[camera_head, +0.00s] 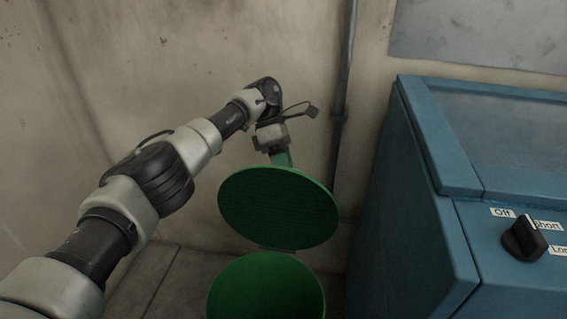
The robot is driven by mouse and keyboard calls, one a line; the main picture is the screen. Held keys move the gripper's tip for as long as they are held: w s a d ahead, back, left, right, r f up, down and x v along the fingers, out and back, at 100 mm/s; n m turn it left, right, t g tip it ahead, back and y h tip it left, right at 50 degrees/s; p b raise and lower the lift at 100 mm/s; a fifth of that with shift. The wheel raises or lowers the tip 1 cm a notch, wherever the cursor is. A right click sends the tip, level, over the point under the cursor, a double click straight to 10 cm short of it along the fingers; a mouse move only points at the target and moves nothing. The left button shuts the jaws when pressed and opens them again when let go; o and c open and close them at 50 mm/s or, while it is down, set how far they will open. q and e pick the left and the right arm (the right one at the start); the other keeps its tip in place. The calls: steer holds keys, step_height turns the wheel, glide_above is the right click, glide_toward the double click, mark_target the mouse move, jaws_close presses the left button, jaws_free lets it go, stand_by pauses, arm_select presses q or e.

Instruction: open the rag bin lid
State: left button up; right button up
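The rag bin is green and round and stands at the bottom centre; its round top (265,290) is partly cut off by the frame's lower edge. Its lid (278,208) is raised, a green disc tilted up behind the bin top, with a small hinge piece (276,249) between the two. A green tab (282,159) sticks up from the lid's upper edge. My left gripper (274,147) is at this tab and appears to touch it. Its fingertips are too small and hidden to show whether they close on it. My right gripper is out of view.
A blue machine cabinet (420,220) with a black selector knob (523,240) fills the right side, close to the bin. A bare wall (230,50) with a vertical pipe (343,90) stands behind. Some floor (165,285) shows left of the bin.

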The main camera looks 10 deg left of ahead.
arm_select(q)
steer(key=o, duration=0.4)
steer(key=shift+w+f, duration=0.15)
steer(key=shift+f, duration=0.35)
steer(key=shift+r, duration=0.2)
steer(key=shift+s+d+r, duration=0.1)
steer(key=shift+s, duration=0.1)
